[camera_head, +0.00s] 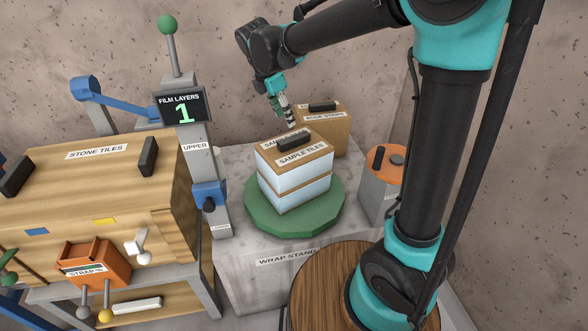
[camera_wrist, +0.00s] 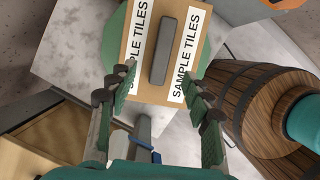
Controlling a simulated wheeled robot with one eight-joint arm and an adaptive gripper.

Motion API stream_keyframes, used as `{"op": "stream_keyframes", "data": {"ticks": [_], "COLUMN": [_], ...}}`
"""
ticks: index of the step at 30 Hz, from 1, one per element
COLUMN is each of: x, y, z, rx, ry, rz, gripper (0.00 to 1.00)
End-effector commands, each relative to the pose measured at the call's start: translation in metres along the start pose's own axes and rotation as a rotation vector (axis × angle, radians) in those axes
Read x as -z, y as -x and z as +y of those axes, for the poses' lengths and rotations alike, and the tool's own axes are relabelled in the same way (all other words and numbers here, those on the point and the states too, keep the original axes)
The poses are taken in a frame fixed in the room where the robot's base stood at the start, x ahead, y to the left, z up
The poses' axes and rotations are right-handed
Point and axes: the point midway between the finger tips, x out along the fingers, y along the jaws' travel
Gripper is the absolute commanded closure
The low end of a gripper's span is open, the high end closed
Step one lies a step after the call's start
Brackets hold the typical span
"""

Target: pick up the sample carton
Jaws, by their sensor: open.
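The sample carton (camera_head: 292,178) is a tan box labelled "SAMPLE TILES", with bands of pale film around its sides and a dark handle bar on its lid. It sits on a green round turntable (camera_head: 251,215) on the stone wrap stand. My gripper (camera_head: 286,122) hangs above the carton's back edge in the head view, apart from it as far as I can tell. In the wrist view the carton's lid (camera_wrist: 143,85) and grey handle (camera_wrist: 163,45) lie ahead of my open gripper (camera_wrist: 163,103), between the finger lines. Nothing is between the fingers.
An "EDGE STRIPS" box (camera_head: 334,130) stands close behind the carton. A grey canister with an orange top (camera_head: 384,190) is at right. The film-layer post (camera_head: 191,150), its display reading 1, and a large stone tiles crate (camera_head: 95,195) stand left. A barrel (camera_head: 325,285) is in front.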

Motion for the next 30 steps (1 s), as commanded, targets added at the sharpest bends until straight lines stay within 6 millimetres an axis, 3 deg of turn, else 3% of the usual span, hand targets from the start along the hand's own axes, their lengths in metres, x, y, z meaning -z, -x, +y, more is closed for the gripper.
{"op": "stream_keyframes", "data": {"ticks": [6, 14, 22, 30], "x": [0.000, -0.001, -0.002, -0.002], "y": [-0.036, -0.053, -0.090, -0.099], "z": [0.001, -0.001, -0.003, -0.003], "rx": [0.000, -0.001, -0.001, -0.001], "ry": [-0.002, -0.002, -0.002, -0.002], "rz": [0.000, 0.000, 0.000, 0.000], "gripper": [0.50, 0.50, 0.50, 0.50]}}
